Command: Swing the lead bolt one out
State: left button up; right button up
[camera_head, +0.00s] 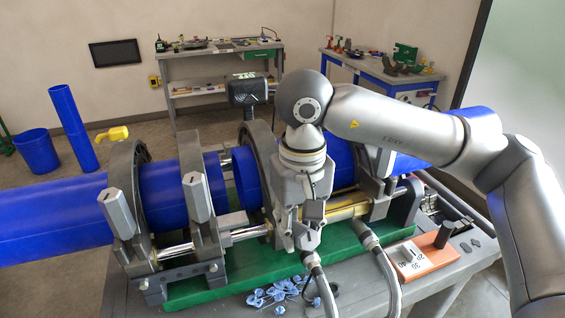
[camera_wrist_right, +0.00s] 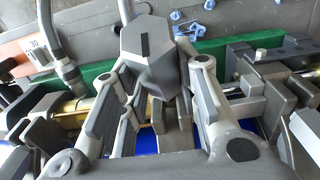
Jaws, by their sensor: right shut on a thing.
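My right gripper (camera_head: 306,238) reaches down over the front of the pipe fusion cart, at a clamp in the middle of the machine. In the right wrist view its two fingers (camera_wrist_right: 158,80) stand on either side of a grey bolt with a faceted head (camera_wrist_right: 152,45) and a dark slot, and they are shut on it. In the head view my gripper hides most of this bolt. Similar grey bolts stand on the left clamps (camera_head: 120,212) and (camera_head: 197,197), and another is on the right clamp (camera_head: 385,163). My left gripper is not in view.
Blue pipes (camera_head: 50,222) run through the clamps above a green base (camera_head: 190,292). Grey hoses (camera_head: 378,262) rise close to my gripper. Blue shavings (camera_head: 275,294) and an orange block with a lever (camera_head: 425,257) lie on the cart top. Workbenches stand behind.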

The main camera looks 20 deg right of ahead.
jog(key=shift+s+f, duration=0.25)
jog(key=shift+f, duration=0.15)
jog(key=shift+s+f+b, duration=0.5)
jog(key=shift+f+b, duration=0.35)
jog(key=shift+b, duration=0.25)
jog(key=shift+s+f+b, duration=0.1)
jog(key=shift+f+b, duration=0.15)
jog(key=shift+b, duration=0.3)
jog(key=o, duration=1.8)
jog(key=shift+r, duration=0.1)
jog(key=shift+c, duration=0.2)
